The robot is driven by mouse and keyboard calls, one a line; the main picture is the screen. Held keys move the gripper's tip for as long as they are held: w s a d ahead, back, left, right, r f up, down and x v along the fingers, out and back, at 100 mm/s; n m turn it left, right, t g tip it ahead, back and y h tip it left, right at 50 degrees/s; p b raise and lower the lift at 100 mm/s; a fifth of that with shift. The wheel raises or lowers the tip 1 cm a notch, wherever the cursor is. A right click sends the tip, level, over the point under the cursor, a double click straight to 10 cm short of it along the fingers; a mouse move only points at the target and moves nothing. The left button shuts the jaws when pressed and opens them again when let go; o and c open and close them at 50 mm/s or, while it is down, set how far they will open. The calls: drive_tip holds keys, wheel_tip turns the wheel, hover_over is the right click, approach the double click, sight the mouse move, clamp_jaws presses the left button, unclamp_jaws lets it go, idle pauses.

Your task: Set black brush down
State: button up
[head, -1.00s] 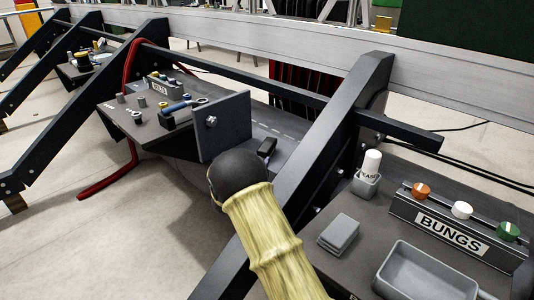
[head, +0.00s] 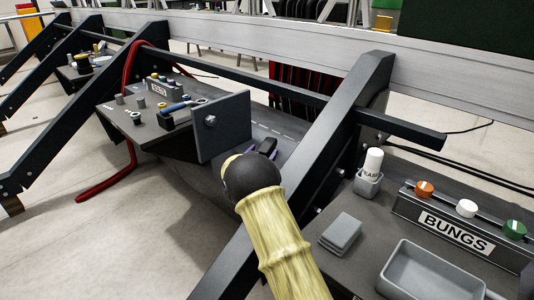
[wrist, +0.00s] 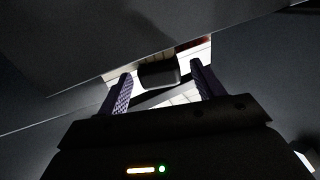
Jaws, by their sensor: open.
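My gripper (wrist: 161,70) is open, its two purple ridged fingers spread apart. A dark block-shaped thing, which looks like the black brush (wrist: 158,75), lies between the fingertips in the wrist view, with a narrow gap on each side. Its underside and what it rests on are hidden. In the head view my gripper (head: 262,147) is mostly behind my dark round wrist, low over the grey surface beside an upright dark plate (head: 222,126). I cannot tell the brush apart from the fingers there.
A thick dark slanted beam (head: 318,150) stands just right of my arm. Left of the plate is a grey shelf (head: 135,128) with tools. At right, a tray (head: 432,275), a white bottle (head: 373,161) and a BUNGS rack (head: 455,232) stand on another shelf.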

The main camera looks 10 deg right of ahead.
drive_tip(key=shift+x, duration=0.85)
drive_tip(key=c, duration=1.2)
wheel_tip(320, 180, up, 10)
drive_tip(key=p, duration=0.4)
drive_tip(key=shift+r, duration=0.1)
